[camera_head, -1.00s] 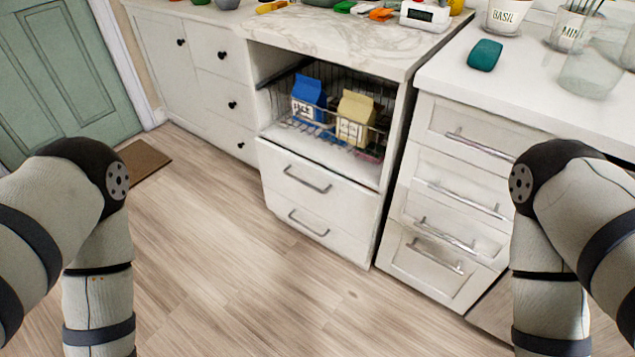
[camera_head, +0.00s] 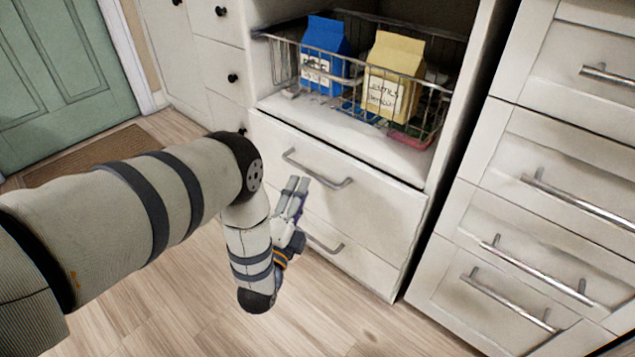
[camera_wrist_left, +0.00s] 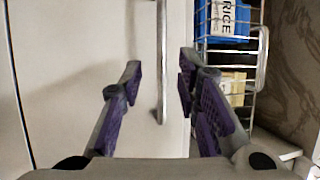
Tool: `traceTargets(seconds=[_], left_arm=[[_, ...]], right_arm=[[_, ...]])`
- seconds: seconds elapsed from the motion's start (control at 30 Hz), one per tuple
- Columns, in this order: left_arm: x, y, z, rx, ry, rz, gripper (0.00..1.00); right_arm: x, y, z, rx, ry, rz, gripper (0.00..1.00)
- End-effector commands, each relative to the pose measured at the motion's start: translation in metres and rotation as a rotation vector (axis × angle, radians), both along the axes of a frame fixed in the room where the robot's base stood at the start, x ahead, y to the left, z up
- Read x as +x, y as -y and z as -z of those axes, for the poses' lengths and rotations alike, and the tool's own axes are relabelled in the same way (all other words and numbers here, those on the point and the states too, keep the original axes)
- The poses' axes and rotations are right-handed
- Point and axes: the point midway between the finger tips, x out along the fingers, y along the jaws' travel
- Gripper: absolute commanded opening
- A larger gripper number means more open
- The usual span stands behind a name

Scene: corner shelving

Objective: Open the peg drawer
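Below the open shelf bay are two closed white drawers with bar handles. The upper drawer (camera_head: 370,212) has a metal handle (camera_head: 317,170), and the lower drawer (camera_head: 360,262) sits under it. No label shows which is the peg drawer. My left gripper (camera_head: 297,185) is in front of the upper drawer, just below its handle in the head view. In the left wrist view its purple-padded fingers (camera_wrist_left: 160,66) are open, with a bar handle (camera_wrist_left: 162,95) between them. The handle does not look gripped. My right gripper is out of view.
A wire basket (camera_head: 440,95) above holds a blue carton (camera_head: 325,55) and a yellow carton (camera_head: 393,75). Closed drawers with long handles (camera_head: 575,200) stand at the right. Knobbed drawers (camera_head: 218,60) are at the left. A mat (camera_head: 85,157) lies by the green door (camera_head: 60,75).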

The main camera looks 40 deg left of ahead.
Motion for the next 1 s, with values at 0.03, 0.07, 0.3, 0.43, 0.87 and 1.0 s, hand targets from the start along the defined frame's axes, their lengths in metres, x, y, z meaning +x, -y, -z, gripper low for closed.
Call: traceTargets(seconds=[0.03,0.07,0.3,0.43,0.87,1.0], left_arm=[[0.011,-0.005,-0.001,0.000,0.002,-0.002,0.30],[0.018,-0.007,-0.003,0.001,0.003,-0.001,0.30],[0.052,-0.018,-0.011,0.000,0.000,0.001,0.30],[0.056,-0.019,-0.013,0.000,-0.001,0.001,0.30],[0.056,-0.018,-0.013,-0.001,-0.002,0.001,0.00],[0.056,-0.018,-0.013,-0.002,-0.001,0.001,0.00]], right_arm=[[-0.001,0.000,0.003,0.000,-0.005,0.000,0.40],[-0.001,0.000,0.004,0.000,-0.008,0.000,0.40],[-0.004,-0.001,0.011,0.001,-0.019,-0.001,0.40],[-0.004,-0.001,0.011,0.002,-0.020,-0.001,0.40],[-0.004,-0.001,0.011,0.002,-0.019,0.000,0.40],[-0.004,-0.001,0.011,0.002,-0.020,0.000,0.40]])
